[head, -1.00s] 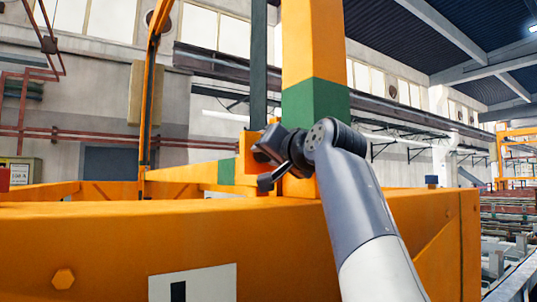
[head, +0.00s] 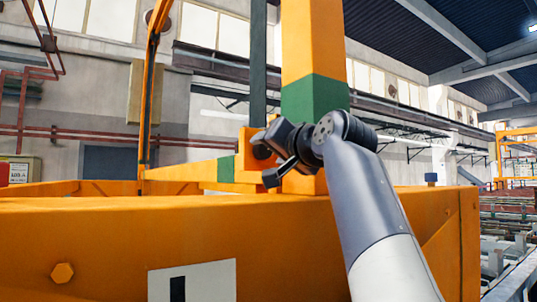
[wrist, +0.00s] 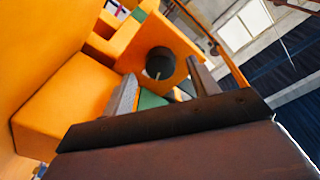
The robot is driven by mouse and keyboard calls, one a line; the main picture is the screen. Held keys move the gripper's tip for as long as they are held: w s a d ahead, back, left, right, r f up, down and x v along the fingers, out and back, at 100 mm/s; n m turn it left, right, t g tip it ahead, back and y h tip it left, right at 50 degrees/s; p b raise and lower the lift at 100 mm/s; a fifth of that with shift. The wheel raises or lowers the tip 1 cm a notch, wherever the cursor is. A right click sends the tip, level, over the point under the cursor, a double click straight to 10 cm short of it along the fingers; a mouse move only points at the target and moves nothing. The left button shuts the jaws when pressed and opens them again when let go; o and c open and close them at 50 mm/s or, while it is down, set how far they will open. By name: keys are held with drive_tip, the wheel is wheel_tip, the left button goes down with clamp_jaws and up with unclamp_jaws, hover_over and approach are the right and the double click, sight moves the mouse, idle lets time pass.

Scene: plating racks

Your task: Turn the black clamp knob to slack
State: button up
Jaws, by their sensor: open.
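The black clamp knob (wrist: 160,63) is a dark round cylinder on an orange block in the wrist view, with a small pale mark near its lower edge. In the head view the knob (head: 262,152) shows as a small dark disc on the orange block left of the post, partly covered by my gripper. My gripper (head: 264,158) is open and empty in front of it. In the wrist view the two fingers of my gripper (wrist: 163,70) stand apart, one on each side of the knob in the picture. I cannot tell whether they touch it.
A thick orange beam (head: 120,230) runs across the front, below my gripper. An orange post (head: 313,40) with a green band (head: 313,97) rises just behind my wrist. The space above the beam on the left is open.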

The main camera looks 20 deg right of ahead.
drive_tip(key=b+v, duration=0.2)
drive_tip(key=v, duration=0.7)
drive_tip(key=m+p, duration=0.2)
drive_tip(key=p, duration=0.1)
drive_tip(key=r+m+p, duration=0.1)
drive_tip(key=m+p, duration=0.1)
drive_tip(key=shift+p, duration=0.4)
drive_tip(key=shift+w+m, duration=0.25)
drive_tip(key=shift+m, duration=0.05)
drive_tip(key=p+x, duration=0.1)
drive_tip(key=x, duration=0.2)
drive_tip(key=p+x, duration=0.1)
drive_tip(key=x, duration=0.3)
drive_tip(key=p+x, duration=0.1)
drive_tip(key=x, duration=0.2)
drive_tip(key=shift+w+a+f+p, duration=0.1)
drive_tip(key=shift+w+f+p, duration=0.15)
drive_tip(key=shift+f+p, duration=0.05)
